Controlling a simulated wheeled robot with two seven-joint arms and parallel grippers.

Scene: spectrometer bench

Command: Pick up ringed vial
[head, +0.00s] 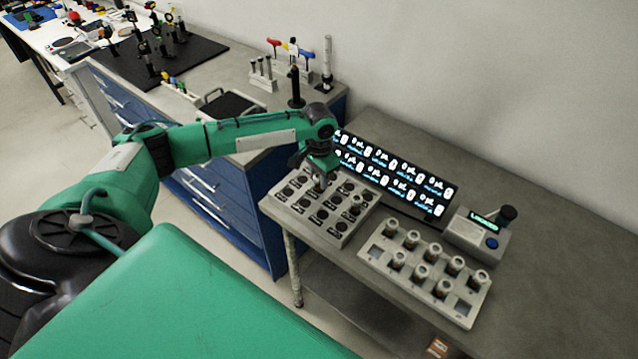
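My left gripper (318,179) points down over the back part of a grey block with dark round wells (337,228). The fingers are small and partly hidden, so I cannot tell whether they are open or shut, or whether they hold anything. One vial-like piece (355,206) stands in a well at the block's right side, apart from the gripper. Several capped vials stand upright in a pale rack (374,254) to the right. I cannot make out a ring on any vial at this size. My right gripper is not in view.
A lit display panel (395,172) stands behind the block. A small device with a green screen and blue button (477,238) sits right of it. The grey bench (560,260) is clear at the right. A neighbouring blue-drawer bench (215,200) holds tools and a black board (160,62).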

